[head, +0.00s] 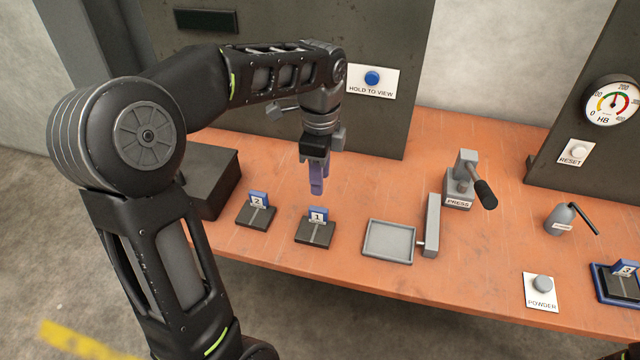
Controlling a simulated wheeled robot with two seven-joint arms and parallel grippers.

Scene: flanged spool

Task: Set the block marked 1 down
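The block marked 1 (315,232) is a dark flat block with a pale line across its top and an upright blue tag bearing a white label. It rests on the orange table (340,281). My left gripper (317,188) points down just above and behind the tag, with a small gap seeming to show between fingertips and tag. Its blue fingers overlap in this view, so I cannot tell whether they are open or shut. Nothing is visibly held in them. My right gripper is not in view.
A similar block marked 2 (256,217) stands close on the left, before a dark box (208,172). A grey tray (389,243) is to the right, then a press (460,185), a small can (562,219), a powder button (541,286) and block 3 (622,284) on a blue-edged holder.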

